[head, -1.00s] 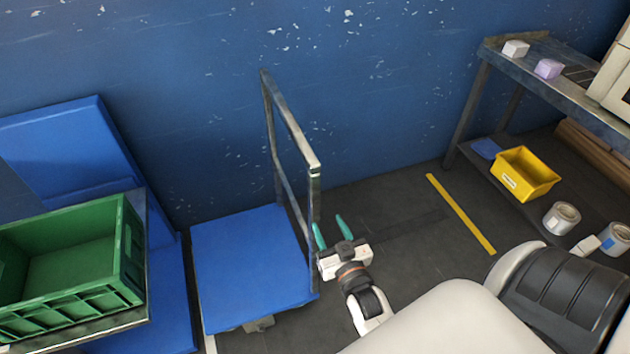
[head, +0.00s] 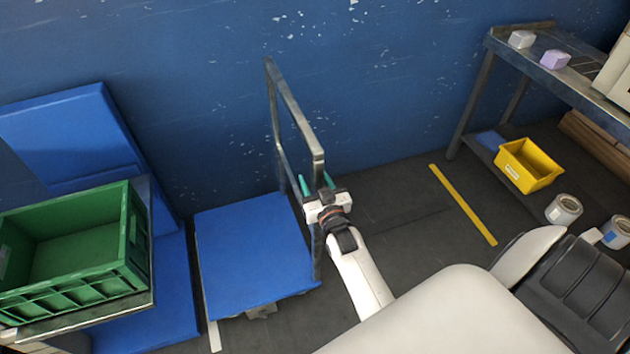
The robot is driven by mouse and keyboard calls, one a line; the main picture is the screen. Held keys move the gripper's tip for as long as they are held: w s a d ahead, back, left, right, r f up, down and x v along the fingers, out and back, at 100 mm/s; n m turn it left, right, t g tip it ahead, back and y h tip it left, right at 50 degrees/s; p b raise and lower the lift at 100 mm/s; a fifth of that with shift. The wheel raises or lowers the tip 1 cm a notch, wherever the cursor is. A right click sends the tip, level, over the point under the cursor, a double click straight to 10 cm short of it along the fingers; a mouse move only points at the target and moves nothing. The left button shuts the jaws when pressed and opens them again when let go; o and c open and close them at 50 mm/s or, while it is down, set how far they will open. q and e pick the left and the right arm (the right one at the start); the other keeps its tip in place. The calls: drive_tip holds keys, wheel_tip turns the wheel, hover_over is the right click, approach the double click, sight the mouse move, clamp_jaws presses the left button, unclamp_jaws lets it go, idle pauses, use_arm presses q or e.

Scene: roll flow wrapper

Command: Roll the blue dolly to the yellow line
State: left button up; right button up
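The blue dolly (head: 250,255) stands on the dark floor near the blue wall, with a flat blue deck and an upright grey metal handle frame (head: 293,110) on its right side. The yellow line (head: 463,205) lies on the floor to the right of the dolly, with bare floor between them.
A metal shelf (head: 560,75) at the right holds a yellow bin (head: 530,165) and tape rolls (head: 563,210) low down. A short white line (head: 213,335) lies by the dolly.

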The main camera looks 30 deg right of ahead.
clamp_jaws()
